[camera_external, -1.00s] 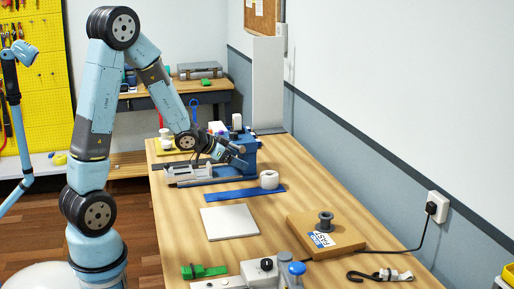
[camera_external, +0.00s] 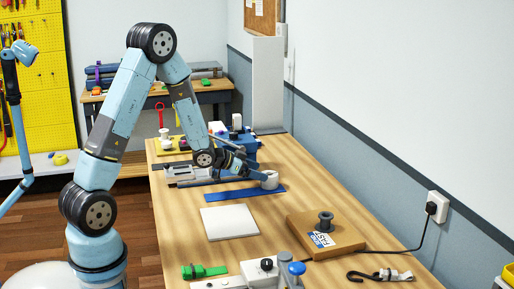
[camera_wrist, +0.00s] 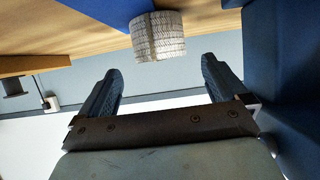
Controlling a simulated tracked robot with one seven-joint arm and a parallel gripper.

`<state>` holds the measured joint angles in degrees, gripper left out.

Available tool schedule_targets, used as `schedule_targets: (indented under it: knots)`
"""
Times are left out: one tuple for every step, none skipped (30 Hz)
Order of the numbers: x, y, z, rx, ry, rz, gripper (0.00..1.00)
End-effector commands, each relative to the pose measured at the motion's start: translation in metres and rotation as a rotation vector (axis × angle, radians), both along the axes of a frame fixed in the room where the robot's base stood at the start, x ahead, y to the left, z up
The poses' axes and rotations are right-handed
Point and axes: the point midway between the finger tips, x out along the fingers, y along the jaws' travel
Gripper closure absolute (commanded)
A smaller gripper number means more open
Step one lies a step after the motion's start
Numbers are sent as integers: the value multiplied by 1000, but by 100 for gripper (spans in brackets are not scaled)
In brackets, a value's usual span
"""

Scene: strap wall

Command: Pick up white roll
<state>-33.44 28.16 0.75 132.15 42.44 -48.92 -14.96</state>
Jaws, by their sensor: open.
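The white roll (camera_external: 270,182) stands on the table near the blue flat strip (camera_external: 236,195). In the wrist view the white roll (camera_wrist: 158,38) has a patterned side and sits just beyond the fingertips, roughly midway between them. My gripper (camera_external: 259,175) is low over the table, beside the roll on its left in the external view. In the wrist view my gripper (camera_wrist: 162,64) has its two dark fingers spread wide with nothing between them. Whether a finger overlaps the roll is too small to tell in the external view.
A blue machine (camera_external: 242,148) stands behind the gripper. A hooked strap (camera_external: 380,275) is at the front right. The wood right of the roll is clear.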

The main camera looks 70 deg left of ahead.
Motion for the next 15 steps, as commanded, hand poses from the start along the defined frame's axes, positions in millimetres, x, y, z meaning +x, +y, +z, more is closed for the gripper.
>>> schedule_targets:
  knots:
    - [4, 0, -2, 0, 0, 0, 1]
    - [5, 0, -3, 0, 0, 0, 1]
    - [7, 0, -4, 0, 0, 0, 1]
    - [8, 0, -4, 0, 1, 1, 1]
    - [8, 0, -4, 0, 1, 1, 1]
    - [9, 0, -5, 0, 1, 1, 1]
    - [10, 0, -6, 0, 1, 1, 1]
    - [12, 0, -7, 0, 1, 1, 1]
    - [14, 0, -8, 0, 1, 0, 1]
    - [17, 0, -10, 0, 1, 0, 1]
    - [19, 0, -12, 1, 1, 0, 1]
    - [23, 0, -15, 0, 2, -1, 1]
    - [27, 0, -17, 0, 2, -1, 1]
    - [30, 1, -19, 0, 2, -1, 1]
    - [35, 1, -23, 1, 2, 0, 1]
